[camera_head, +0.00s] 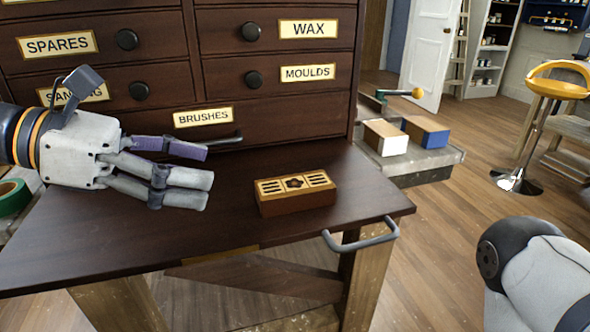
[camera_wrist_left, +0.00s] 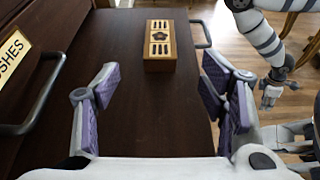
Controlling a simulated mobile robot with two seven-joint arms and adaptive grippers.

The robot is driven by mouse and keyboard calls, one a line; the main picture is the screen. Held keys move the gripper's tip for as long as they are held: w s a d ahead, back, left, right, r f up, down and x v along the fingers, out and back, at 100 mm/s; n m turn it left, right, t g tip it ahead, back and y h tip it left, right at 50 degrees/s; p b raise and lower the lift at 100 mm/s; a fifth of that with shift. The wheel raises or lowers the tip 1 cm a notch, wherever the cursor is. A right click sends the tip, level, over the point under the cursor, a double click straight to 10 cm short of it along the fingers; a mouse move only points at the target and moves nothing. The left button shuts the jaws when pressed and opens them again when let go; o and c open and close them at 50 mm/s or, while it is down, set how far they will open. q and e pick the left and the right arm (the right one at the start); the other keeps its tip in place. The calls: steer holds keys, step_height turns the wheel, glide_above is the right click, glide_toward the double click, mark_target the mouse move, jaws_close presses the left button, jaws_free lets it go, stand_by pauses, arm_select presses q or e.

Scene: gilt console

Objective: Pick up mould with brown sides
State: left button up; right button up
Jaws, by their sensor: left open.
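The mould with brown sides (camera_head: 296,200) is a rectangular block on the dark console top. Its golden top has a flower-shaped hollow between two sets of slots. In the left wrist view the mould (camera_wrist_left: 160,66) lies ahead, lined up with the gap between the fingers. My left gripper (camera_head: 207,167) is open and empty, to the left of the mould and apart from it. Its purple-padded fingers spread on both sides in the left wrist view (camera_wrist_left: 160,82). My right gripper (camera_wrist_left: 268,97) shows small at the right of the left wrist view; its jaw state is unclear.
The drawer cabinet (camera_head: 230,80) rises behind the top, with a handle (camera_head: 215,140) close to my left fingers. A grey handle (camera_head: 362,238) juts from the right edge. Green tape (camera_head: 12,198) is at far left. The top around the mould is clear.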

mark_target(279, 186)
arm_select(q)
steer(key=x, duration=0.2)
steer(key=b+x, duration=0.1)
steer(key=s+x, duration=0.1)
steer(key=x, duration=0.1)
steer(key=shift+w+d+f+b, duration=0.1)
steer(key=shift+d+f+b, duration=0.25)
steer(key=shift+f, duration=0.2)
steer(key=x, duration=0.2)
steer(key=b+x, duration=0.1)
steer(key=x, duration=0.2)
steer(key=shift+w+a, duration=0.1)
steer(key=shift+w, duration=0.3)
steer(key=shift+w+d, duration=0.2)
steer(key=shift+d, duration=0.25)
steer(key=c, duration=1.3)
arm_select(e)
steer(key=shift+g, duration=0.7)
steer(key=s+f, duration=0.3)
steer(key=s, duration=0.1)
steer(key=shift+s+f, duration=0.1)
steer(key=shift+f, duration=0.3)
